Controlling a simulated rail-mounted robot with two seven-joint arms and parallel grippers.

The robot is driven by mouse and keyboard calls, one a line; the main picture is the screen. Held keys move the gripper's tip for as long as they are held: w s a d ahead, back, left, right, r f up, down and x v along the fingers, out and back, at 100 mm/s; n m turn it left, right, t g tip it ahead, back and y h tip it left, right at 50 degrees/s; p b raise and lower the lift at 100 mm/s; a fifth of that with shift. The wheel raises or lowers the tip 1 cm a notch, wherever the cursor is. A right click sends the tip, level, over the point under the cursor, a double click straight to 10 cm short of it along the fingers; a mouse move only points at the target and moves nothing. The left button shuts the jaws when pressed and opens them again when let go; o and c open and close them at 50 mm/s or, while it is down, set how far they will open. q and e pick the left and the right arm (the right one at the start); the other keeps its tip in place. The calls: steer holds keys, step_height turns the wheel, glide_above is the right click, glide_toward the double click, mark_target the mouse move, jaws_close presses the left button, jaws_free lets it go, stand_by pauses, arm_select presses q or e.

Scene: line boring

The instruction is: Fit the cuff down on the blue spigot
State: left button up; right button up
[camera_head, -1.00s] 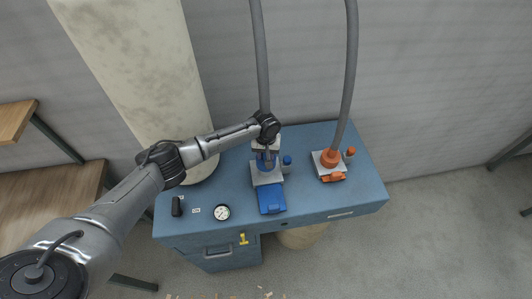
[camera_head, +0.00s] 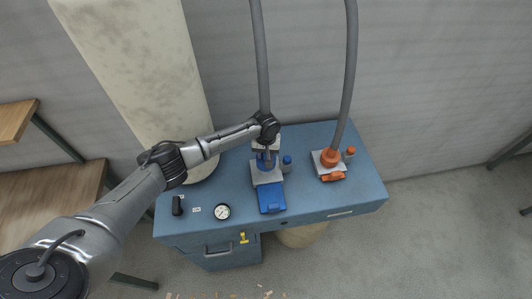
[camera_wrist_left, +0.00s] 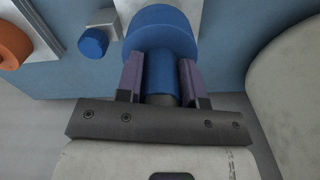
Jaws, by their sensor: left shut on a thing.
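My left gripper (camera_head: 266,150) is at the blue fitting on the bench, at the lower end of the left grey hose (camera_head: 262,60). In the left wrist view its purple fingers (camera_wrist_left: 160,80) are closed on both sides of a blue cylinder, the cuff (camera_wrist_left: 160,72). A wider round blue part (camera_wrist_left: 160,35) lies just beyond the fingertips, above a white plate. I cannot tell whether it is the spigot or part of the cuff, nor how far the cuff is seated. The fingers and wrist hide the joint in the head view. My right gripper is not in view.
A blue cap (camera_head: 287,160) stands right of the fitting, and a blue box (camera_head: 271,198) is in front. An orange fitting (camera_head: 330,157) carries the second hose (camera_head: 349,70). A gauge (camera_head: 222,212) lies at the front left. A pale column (camera_head: 150,70) stands behind.

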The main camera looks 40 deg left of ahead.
arm_select(q)
steer(key=shift+f+b, duration=0.4)
steer(key=shift+f, duration=0.4)
steer(key=shift+f+b, duration=0.45)
steer(key=shift+f, duration=0.45)
steer(key=shift+f+b, duration=0.4)
steer(key=shift+f, duration=0.3)
steer(key=o, duration=1.1)
